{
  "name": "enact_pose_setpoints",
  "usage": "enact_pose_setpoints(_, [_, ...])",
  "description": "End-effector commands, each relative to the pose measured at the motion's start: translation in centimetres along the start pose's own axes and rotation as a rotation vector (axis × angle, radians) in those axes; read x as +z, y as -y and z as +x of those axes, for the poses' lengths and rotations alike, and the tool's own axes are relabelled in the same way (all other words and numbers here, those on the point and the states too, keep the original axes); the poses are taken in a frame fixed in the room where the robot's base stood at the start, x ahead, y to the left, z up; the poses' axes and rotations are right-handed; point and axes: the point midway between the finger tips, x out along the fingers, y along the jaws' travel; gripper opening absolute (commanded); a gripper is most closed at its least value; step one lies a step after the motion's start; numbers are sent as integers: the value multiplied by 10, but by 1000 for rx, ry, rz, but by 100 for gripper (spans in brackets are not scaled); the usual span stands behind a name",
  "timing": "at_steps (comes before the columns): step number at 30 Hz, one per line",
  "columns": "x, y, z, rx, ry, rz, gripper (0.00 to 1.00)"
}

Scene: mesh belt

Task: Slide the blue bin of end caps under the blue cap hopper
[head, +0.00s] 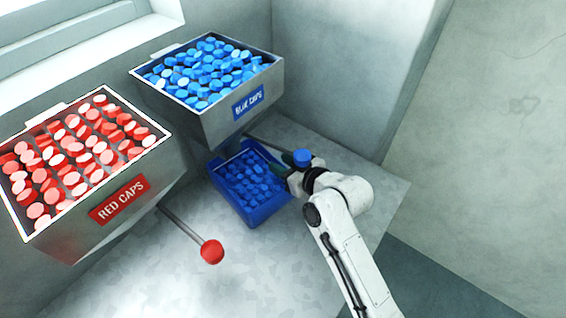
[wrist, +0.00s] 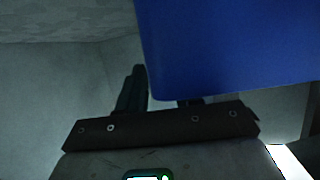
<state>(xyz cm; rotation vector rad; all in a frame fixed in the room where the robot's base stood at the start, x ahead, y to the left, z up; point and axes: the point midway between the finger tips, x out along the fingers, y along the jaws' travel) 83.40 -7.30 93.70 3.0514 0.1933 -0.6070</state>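The blue bin (head: 259,213), full of blue end caps, sits on the metal worktop, in front of and below the blue cap hopper (head: 215,117). Its far end is close under the hopper's lower edge. My gripper (head: 284,172) is low at the bin's right side, by its rim. In the wrist view a smooth blue face (wrist: 235,45), apparently the bin's wall, fills the upper right. One dark finger (wrist: 132,90) shows just left of it; the other is mostly hidden behind the blue. I cannot tell whether the fingers grip the bin.
A red cap hopper (head: 140,208) stands at left, with a red-knobbed lever (head: 212,251) sticking out in front of it. A blue knob (head: 302,157) on the blue hopper's lever is right above my gripper. The worktop (head: 150,280) is bare in front of the bin.

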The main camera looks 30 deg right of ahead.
Motion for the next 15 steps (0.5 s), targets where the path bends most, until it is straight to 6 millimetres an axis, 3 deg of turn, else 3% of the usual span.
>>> enact_pose_setpoints(9, [0,0,2,0,0,0,34])
enact_pose_setpoints(15, [0,0,2,0,0,0,15])
